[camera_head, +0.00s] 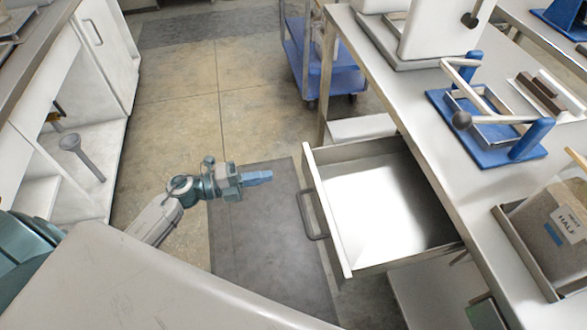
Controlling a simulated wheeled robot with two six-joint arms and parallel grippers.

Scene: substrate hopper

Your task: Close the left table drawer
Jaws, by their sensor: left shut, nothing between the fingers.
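The table drawer (345,228) is pulled well out from under the grey table on the right. It is white inside and looks empty, with a grey bar handle (308,215) on its front. My left gripper (268,176) is shut and empty, with its blue fingers pointing right. In the picture it is a short way left of the drawer front and apart from it. My right gripper does not show.
The table (420,130) carries a blue press-like fixture (490,125) and a bin labelled "HALF" (560,225). A blue cart (330,75) stands behind. White cabinets (105,50) line the left. A dark mat (255,235) covers the floor between.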

